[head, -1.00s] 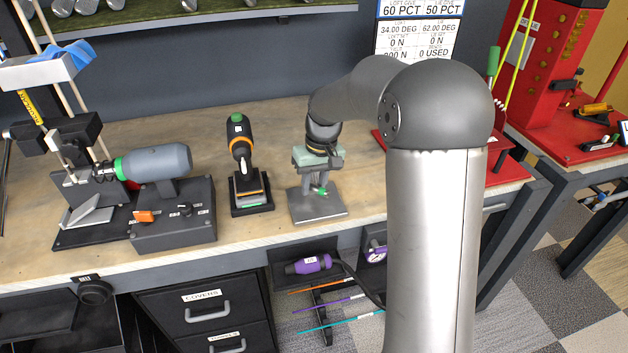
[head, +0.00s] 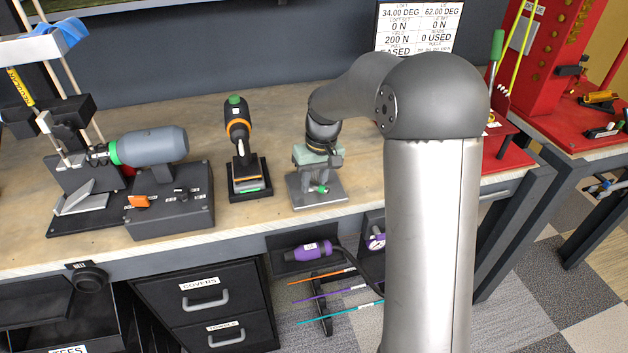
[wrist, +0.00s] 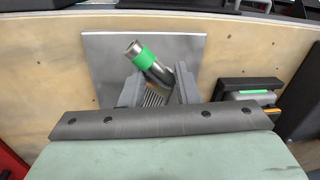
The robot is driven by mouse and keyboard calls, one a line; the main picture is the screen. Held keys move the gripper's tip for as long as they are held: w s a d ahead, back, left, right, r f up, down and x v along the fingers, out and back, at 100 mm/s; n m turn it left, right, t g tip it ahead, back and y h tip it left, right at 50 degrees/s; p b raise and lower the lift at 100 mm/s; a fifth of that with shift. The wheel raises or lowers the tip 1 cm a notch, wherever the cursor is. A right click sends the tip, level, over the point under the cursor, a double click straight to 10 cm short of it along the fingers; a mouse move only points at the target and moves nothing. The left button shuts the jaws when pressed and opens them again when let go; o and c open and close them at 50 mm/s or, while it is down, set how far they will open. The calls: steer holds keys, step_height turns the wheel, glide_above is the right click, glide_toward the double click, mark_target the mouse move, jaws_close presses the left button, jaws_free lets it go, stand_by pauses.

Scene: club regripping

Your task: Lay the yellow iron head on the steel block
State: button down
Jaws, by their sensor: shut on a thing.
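The steel block (head: 335,199), a flat grey plate, lies on the wooden bench below my gripper (head: 318,168). In the wrist view the steel block (wrist: 110,48) spreads behind the fingers. My gripper (wrist: 160,88) is shut on a metal iron head (wrist: 153,66) with a tilted tubular neck and a bright green band. The green band also shows in the head view (head: 321,188), low over the plate. The fingers hide much of the head, and I cannot tell whether it touches the plate. I see no yellow iron head.
A cordless tool (head: 238,125) stands in a black holder just left of the steel block. A grey motor unit (head: 150,147) on a dark base is further left. A red machine (head: 545,60) is at the right. Bare bench lies behind the block.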

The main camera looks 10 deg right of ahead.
steer(key=c, duration=1)
jaws_free()
steer(key=shift+f, duration=0.1)
step_height(320, 180, up, 16)
steer(key=d, duration=0.2)
steer(key=shift+m+h, duration=0.7)
steer(key=shift+m, duration=0.2)
steer(key=s+f, duration=0.4)
steer(key=s, duration=0.5)
steer(key=s+a+f, duration=0.1)
steer(key=s+f, duration=0.4)
steer(key=s, duration=0.5)
steer(key=s+f, duration=0.4)
steer(key=s, duration=0.6)
steer(key=shift+s+a+f+b, duration=0.15)
steer(key=shift+s+a+b, duration=0.05)
steer(key=shift+a+b, duration=0.15)
